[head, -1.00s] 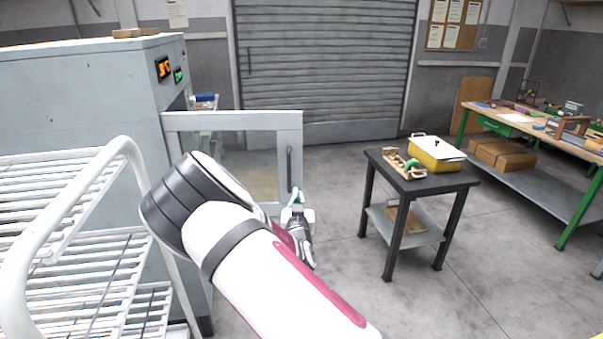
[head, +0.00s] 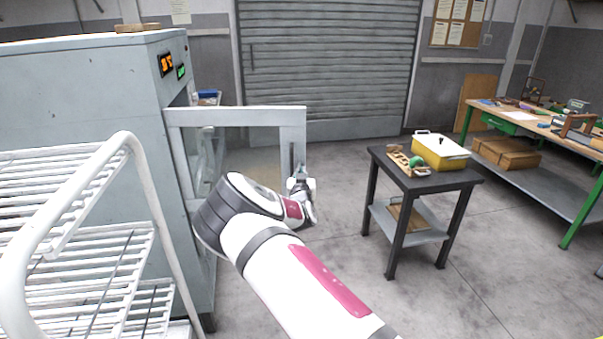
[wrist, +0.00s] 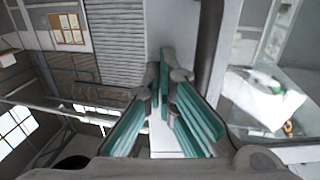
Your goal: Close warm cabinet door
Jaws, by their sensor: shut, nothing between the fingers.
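The warm cabinet (head: 90,95) is a large grey box at the left with lit orange and green displays. Its door (head: 235,116), a pale frame with a glass pane, stands open, swung out to the right. A dark vertical handle (head: 292,160) is near the door's free edge. My gripper (head: 300,181) is shut and empty, close to the handle's lower part. In the wrist view my gripper (wrist: 165,75) has its teal-padded fingers beside the dark handle bar (wrist: 207,45). I cannot tell whether they touch. My arm hides the door's lower part.
A white wire rack (head: 80,200) stands at the near left, close to my arm. A small black table (head: 430,180) with a yellow box (head: 440,152) stands to the right. A green-legged workbench (head: 555,195) is at the far right. The floor between is clear.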

